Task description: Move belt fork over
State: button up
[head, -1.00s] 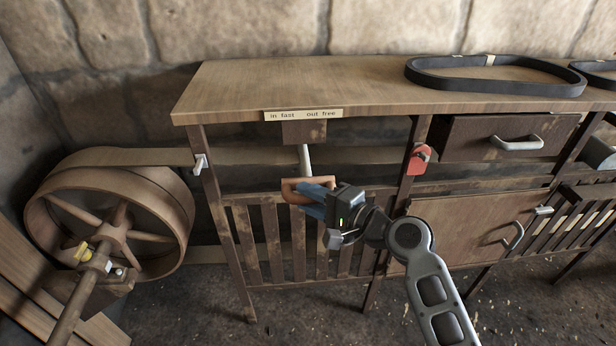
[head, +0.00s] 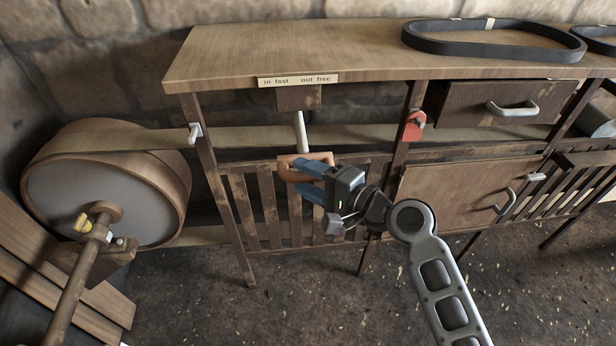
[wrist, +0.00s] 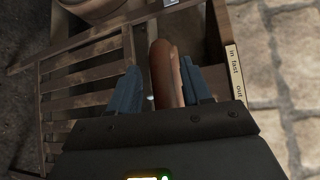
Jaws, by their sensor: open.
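The belt fork's handle is an orange-brown wooden loop (head: 287,163) at the lower end of a pale rod (head: 301,130), under the bench's front edge. A label plate (head: 298,80) above it reads "in fast" and "out free". My gripper (head: 300,177) is open at the handle, its blue fingers pointing left. In the wrist view the wooden handle (wrist: 161,72) lies between the two fingers, closer to the right one. A gap shows at the left finger. The flat belt (head: 350,136) runs behind the bench legs to the pulley (head: 90,195) on the left.
A slatted rack (head: 253,205) is behind and below the gripper. A red part (head: 414,125) sits on the leg to the right. A drawer (head: 505,110) and a cupboard door (head: 460,190) are further right. A black belt (head: 490,53) lies on the bench top.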

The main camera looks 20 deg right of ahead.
jog(key=b+v, duration=0.1)
jog(key=v, duration=0.6)
jog(key=shift+s, duration=0.35)
jog(key=shift+d, duration=0.2)
jog(key=s+d+f+n+h, duration=0.1)
jog(key=s+f+n+h, duration=0.2)
jog(key=s, duration=0.5)
jog(key=s+d+f+n+h, duration=0.1)
jog(key=s+f+h, duration=0.2)
jog(key=s+f, duration=0.35)
jog(key=s+a+r+n, duration=0.1)
jog(key=s+r+n, duration=0.4)
jog(key=s, duration=0.4)
jog(key=s+a+r+n+h, duration=0.1)
jog(key=s+r+n, duration=0.4)
jog(key=s, duration=0.5)
jog(key=shift+a+r+h, duration=0.3)
jog(key=shift+r, duration=0.4)
